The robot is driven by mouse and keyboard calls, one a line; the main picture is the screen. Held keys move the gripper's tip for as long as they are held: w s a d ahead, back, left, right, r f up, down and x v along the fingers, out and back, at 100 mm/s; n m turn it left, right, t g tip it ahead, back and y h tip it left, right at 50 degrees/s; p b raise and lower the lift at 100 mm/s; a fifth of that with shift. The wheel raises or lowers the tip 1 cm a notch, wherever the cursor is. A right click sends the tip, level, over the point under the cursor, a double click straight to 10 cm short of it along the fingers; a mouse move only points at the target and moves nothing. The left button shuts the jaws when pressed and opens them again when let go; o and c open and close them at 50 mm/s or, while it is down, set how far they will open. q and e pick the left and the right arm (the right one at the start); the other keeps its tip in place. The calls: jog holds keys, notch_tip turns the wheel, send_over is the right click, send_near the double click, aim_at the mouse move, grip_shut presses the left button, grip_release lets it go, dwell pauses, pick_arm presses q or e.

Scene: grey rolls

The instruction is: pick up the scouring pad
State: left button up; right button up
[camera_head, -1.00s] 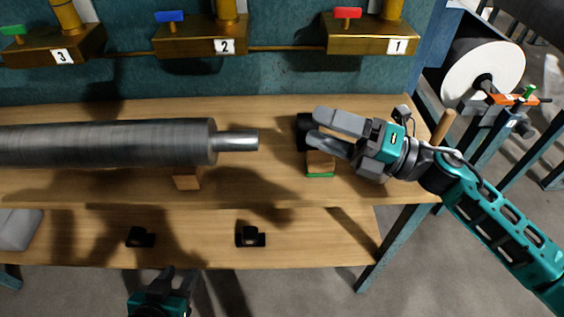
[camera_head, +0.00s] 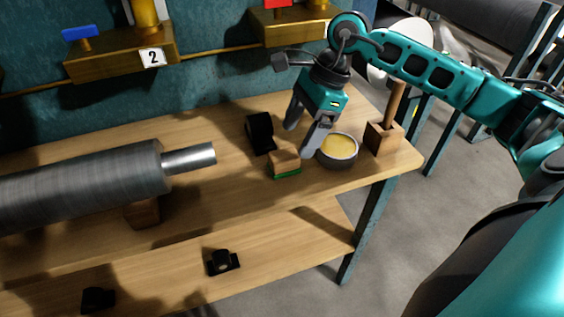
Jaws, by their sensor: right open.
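The scouring pad (camera_head: 285,160) is a small tan block with a green bottom layer. It lies on the upper shelf of the wooden bench (camera_head: 225,205), near the front edge and right of the grey roll. My right gripper (camera_head: 299,141) is open and empty, pointing down just above and behind the pad. One finger hangs close to the pad's right rear side; I cannot tell whether it touches. My left gripper is not in view.
A black holder (camera_head: 259,133) stands just behind the pad. A round tin with yellow content (camera_head: 337,150) and a wooden block with an upright handle (camera_head: 383,137) stand to the right. The grey roll (camera_head: 90,183) fills the left side.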

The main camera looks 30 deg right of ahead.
aim_at(285, 155)
jog(key=shift+x, duration=1.2)
jog(key=x, duration=0.2)
jog(key=a+x, duration=0.1)
jog(key=x, duration=0.1)
jog(key=shift+w, duration=0.15)
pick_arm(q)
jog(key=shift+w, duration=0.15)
pick_arm(e)
jog(key=c, duration=1.1)
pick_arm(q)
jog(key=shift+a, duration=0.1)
pick_arm(e)
jog(key=shift+c, duration=0.2)
jog(key=shift+r, duration=0.1)
pick_arm(q)
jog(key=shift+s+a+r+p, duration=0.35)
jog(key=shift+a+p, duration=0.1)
jog(key=shift+p, duration=0.7)
pick_arm(e)
notch_tip(285, 155, up, 20)
